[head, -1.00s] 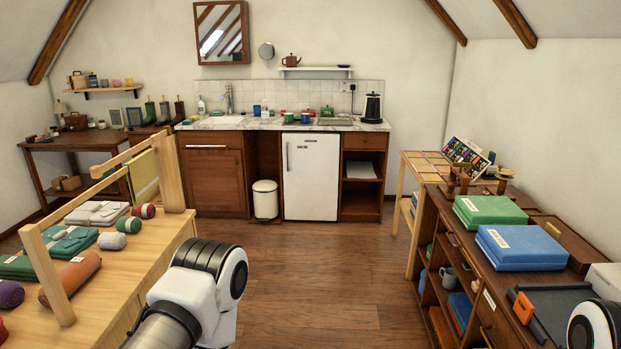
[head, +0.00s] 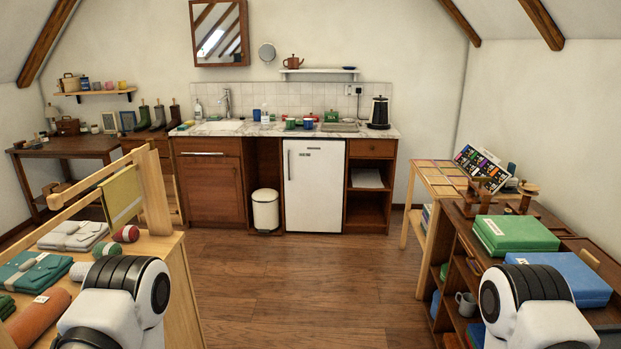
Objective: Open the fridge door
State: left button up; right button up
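The small white fridge (head: 316,190) stands under the counter at the far side of the room. Its door is shut, with a vertical handle (head: 289,164) along the door's left edge. Only arm links of my two arms show, low at the left and low at the right of the head view. Neither gripper is in view. The fridge is well ahead of me, across open floor.
A white bin (head: 265,209) stands left of the fridge. A wooden table (head: 180,290) with textiles is at near left; a shelf unit (head: 463,260) with boxes is at near right. The wooden floor (head: 300,285) between them is clear.

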aim_at(313, 169)
jog(key=i, duration=3.35)
jog(key=i+z, duration=0.15)
jog(key=i, duration=0.4)
jog(key=i+j+z, duration=0.15)
jog(key=i, duration=0.35)
jog(key=i+j+z, duration=0.2)
jog(key=i, duration=0.3)
